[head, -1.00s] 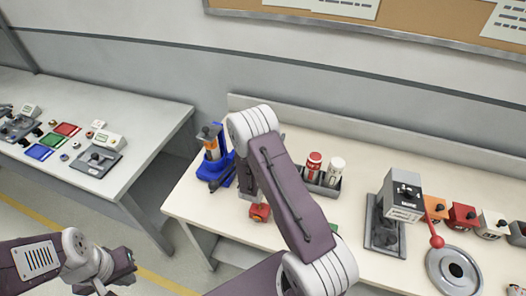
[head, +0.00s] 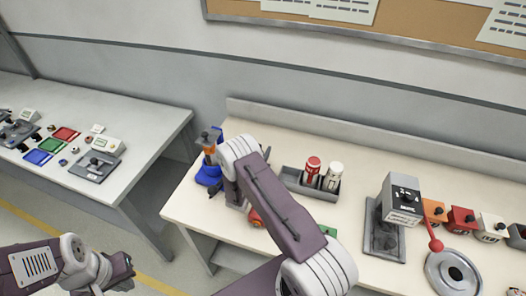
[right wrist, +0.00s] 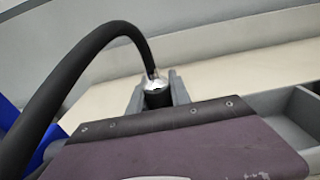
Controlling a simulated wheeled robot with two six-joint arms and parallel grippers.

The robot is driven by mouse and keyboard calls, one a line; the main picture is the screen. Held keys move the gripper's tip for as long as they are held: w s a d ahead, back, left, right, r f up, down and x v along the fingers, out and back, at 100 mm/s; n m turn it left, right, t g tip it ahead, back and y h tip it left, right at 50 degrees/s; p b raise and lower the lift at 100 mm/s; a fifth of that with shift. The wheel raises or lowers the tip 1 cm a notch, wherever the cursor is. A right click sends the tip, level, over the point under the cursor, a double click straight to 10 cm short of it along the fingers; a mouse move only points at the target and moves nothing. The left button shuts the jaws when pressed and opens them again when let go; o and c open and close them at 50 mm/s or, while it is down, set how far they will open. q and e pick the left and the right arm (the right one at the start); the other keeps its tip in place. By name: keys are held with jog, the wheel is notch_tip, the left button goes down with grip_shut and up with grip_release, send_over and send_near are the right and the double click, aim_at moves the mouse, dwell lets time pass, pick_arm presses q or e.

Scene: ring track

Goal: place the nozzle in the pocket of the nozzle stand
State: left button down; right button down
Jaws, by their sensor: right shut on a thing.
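My right gripper's two grey fingers (right wrist: 158,88) are shut on the nozzle (right wrist: 157,98), a short black piece with a silver collar. A thick black hose (right wrist: 72,75) rises from the collar and arches to the left. In the head view my right arm hides the nozzle and most of that gripper. A blue stand with an orange cylinder (head: 208,172) is just left of the arm on the cream bench. I cannot tell whether it is the nozzle stand, and no pocket can be made out. My left gripper (head: 122,270) is low at the left, away from the bench; its jaws are unclear.
A grey tray (head: 302,187) with a red and a white bottle stands right of my right arm. A red object (head: 256,219) is beside the arm. A grey machine (head: 401,200) and several coloured boxes are further right. A second table (head: 150,125) is at the left.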

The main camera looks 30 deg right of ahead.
jog(key=shift+f, duration=0.25)
jog(key=c, duration=1.2)
grip_release()
jog(key=shift+r, duration=0.1)
jog(key=shift+s+a+r, duration=0.1)
jog(key=shift+a+r, duration=0.05)
jog(key=shift+r, duration=0.05)
jog(key=b+v, duration=0.1)
jog(key=v, duration=1)
jog(key=shift+s+a+r, duration=0.1)
jog(key=shift+s+a, duration=0.15)
jog(key=shift+s, duration=0.05)
